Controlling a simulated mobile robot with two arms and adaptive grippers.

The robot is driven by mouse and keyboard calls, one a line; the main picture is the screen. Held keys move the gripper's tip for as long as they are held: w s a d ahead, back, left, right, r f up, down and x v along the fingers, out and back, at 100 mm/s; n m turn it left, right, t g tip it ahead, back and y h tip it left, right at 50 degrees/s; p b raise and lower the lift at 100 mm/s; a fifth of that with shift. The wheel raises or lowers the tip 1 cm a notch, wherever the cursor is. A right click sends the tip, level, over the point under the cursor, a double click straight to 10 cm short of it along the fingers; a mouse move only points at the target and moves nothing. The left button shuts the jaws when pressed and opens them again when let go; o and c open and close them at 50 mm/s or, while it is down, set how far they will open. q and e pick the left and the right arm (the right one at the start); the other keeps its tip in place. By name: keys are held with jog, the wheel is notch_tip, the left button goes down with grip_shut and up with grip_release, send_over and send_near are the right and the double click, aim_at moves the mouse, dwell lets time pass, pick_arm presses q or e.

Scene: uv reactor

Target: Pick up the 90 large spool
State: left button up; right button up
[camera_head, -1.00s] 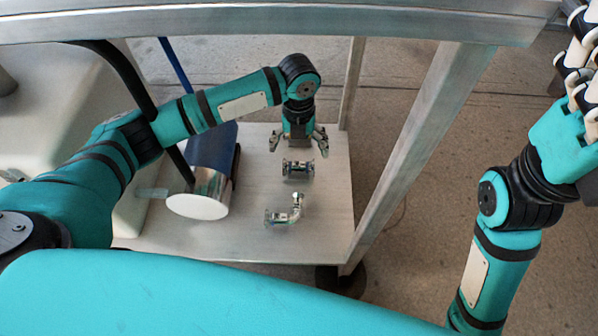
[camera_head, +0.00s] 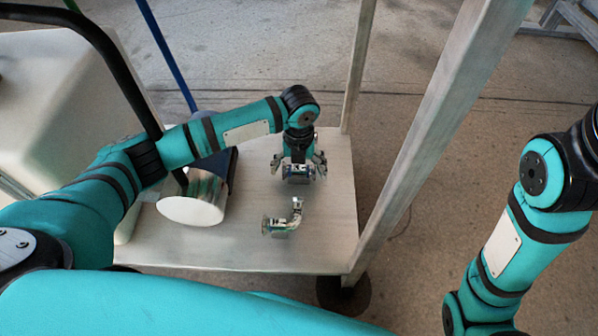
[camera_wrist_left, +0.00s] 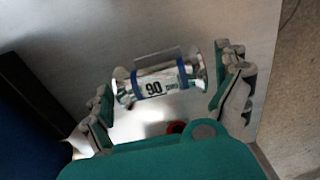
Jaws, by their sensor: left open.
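The 90 large spool (camera_wrist_left: 155,83) is a shiny metal piece with flared ends, blue bands and a white label reading "90". In the head view the spool (camera_head: 297,172) lies on the pale shelf, just below my left gripper. My left gripper (camera_head: 298,164) is open, pointing down, with its fingers around the two ends of the spool. In the left wrist view the left gripper's fingers (camera_wrist_left: 168,100) stand on either side of the spool, with small gaps visible. My right gripper is out of the head view; only part of its arm shows.
A bent metal elbow pipe (camera_head: 284,219) lies on the shelf (camera_head: 325,240) nearer to me. A cylinder with a white end (camera_head: 192,210) lies to the left. A metal frame post (camera_head: 440,130) rises at the right. A pale tank (camera_head: 60,110) stands at the left.

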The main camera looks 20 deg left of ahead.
pick_arm(q)
jog(key=c, duration=1.3)
jog(key=shift+c, duration=0.2)
jog(key=shift+r, duration=0.1)
